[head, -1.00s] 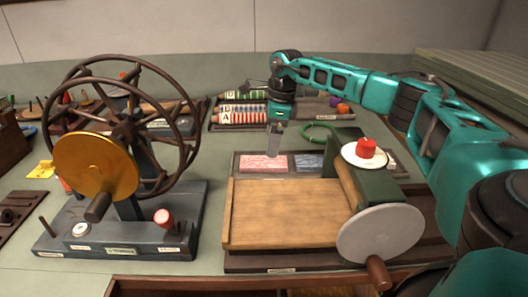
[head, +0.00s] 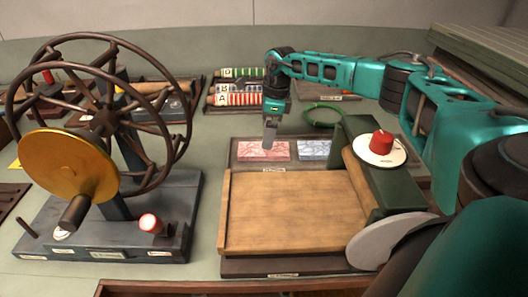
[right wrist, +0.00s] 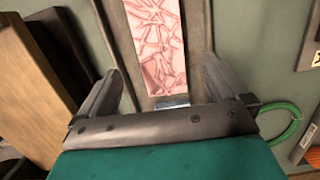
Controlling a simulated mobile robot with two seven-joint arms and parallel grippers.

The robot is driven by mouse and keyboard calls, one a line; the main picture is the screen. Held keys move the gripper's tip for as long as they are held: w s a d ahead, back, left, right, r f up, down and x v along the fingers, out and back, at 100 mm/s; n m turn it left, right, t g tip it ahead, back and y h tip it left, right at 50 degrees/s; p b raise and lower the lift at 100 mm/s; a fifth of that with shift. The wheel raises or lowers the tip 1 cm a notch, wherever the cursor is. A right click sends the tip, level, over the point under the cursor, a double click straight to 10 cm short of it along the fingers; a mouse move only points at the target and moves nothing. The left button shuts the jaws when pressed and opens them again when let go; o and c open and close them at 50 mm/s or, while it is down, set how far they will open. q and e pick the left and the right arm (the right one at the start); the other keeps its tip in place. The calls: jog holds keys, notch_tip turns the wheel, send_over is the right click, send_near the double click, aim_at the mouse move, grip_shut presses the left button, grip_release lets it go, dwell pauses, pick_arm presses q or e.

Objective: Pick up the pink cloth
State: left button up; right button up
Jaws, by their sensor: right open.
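The pink cloth (head: 262,151) lies flat in a dark shallow tray (head: 238,163) behind the wooden board. It has a darker line pattern and also shows between my fingers in the right wrist view (right wrist: 158,45). A blue-grey cloth (head: 313,150) lies beside it on the right. My right gripper (head: 269,146) points down above the pink cloth, its fingertips overlapping the cloth in the head view. In the right wrist view the gripper (right wrist: 158,85) is open, one finger on each side of the cloth, with nothing held. My left gripper is not in view.
A wooden board with a green-sided roller press (head: 295,212) stands in front of the tray. A spoked wheel with a brass disc (head: 70,165) stands at left. A green ring (head: 322,115) lies behind the tray. Striped rolls (head: 240,98) lie at the back.

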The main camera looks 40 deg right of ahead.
aim_at(264, 151)
jog(key=f, duration=0.5)
jog(key=shift+w+a+f, duration=0.2)
jog(key=shift+w+f, duration=0.05)
jog(key=shift+f, duration=0.15)
jog(key=c, duration=1.1)
jog(key=shift+r, duration=0.1)
jog(key=shift+r, duration=0.1)
